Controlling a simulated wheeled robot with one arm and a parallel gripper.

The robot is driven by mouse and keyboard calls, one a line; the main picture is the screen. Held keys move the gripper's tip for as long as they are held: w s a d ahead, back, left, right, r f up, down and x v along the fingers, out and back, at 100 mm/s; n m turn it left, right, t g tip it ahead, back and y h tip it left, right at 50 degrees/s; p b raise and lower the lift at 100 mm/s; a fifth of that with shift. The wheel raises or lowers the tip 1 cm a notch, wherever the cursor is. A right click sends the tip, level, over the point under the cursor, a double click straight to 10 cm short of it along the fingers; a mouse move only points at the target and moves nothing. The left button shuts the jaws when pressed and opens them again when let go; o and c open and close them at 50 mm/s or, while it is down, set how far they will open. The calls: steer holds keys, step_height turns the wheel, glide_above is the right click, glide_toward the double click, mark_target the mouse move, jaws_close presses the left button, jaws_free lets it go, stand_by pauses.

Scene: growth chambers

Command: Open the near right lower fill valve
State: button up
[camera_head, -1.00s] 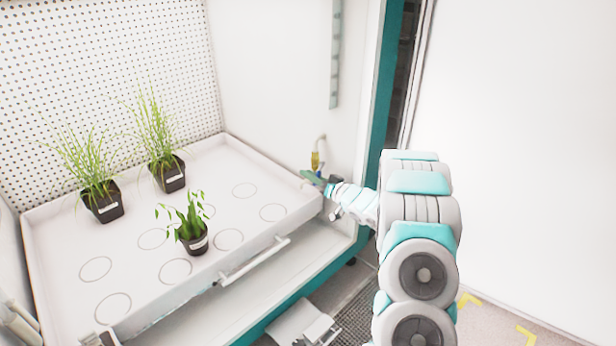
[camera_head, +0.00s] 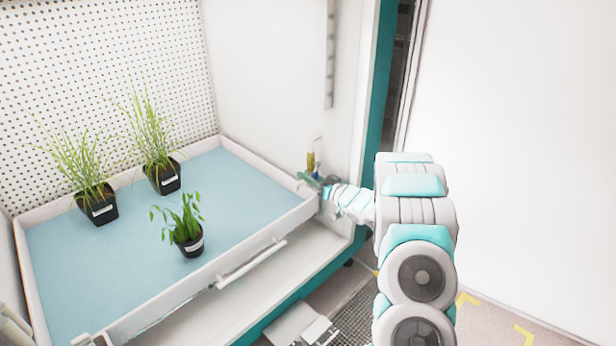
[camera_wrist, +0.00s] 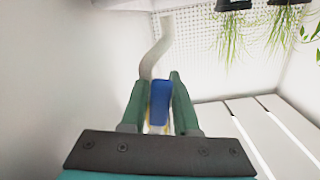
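The fill valve (camera_head: 311,161) shows as a small brass-coloured fitting on the chamber's right wall, just beyond the tray's right corner. In the wrist view its blue handle (camera_wrist: 160,103) lies between the two green fingers of my gripper (camera_wrist: 160,88). Both fingers appear to touch the handle's sides, so the gripper looks shut on it. In the head view my gripper (camera_head: 318,181) is at the valve, small and partly hidden by my wrist. A pale pipe (camera_wrist: 153,55) rises behind the handle. The tray (camera_head: 262,240) has blue liquid covering its floor.
Three dark pots with green plants stand in the tray: two at the back left (camera_head: 98,205) (camera_head: 165,177) and one near the middle (camera_head: 188,241). A white handle bar (camera_head: 252,264) runs along the tray's front. The chamber's right wall is close to my gripper.

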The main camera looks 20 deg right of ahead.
steer(key=o, duration=0.3)
steer(key=shift+o, duration=0.2)
steer(key=v, duration=0.7)
steer(key=shift+s+d, duration=0.15)
steer(key=shift+s, duration=0.2)
steer(key=shift+r, duration=0.1)
steer(key=shift+c, duration=0.4)
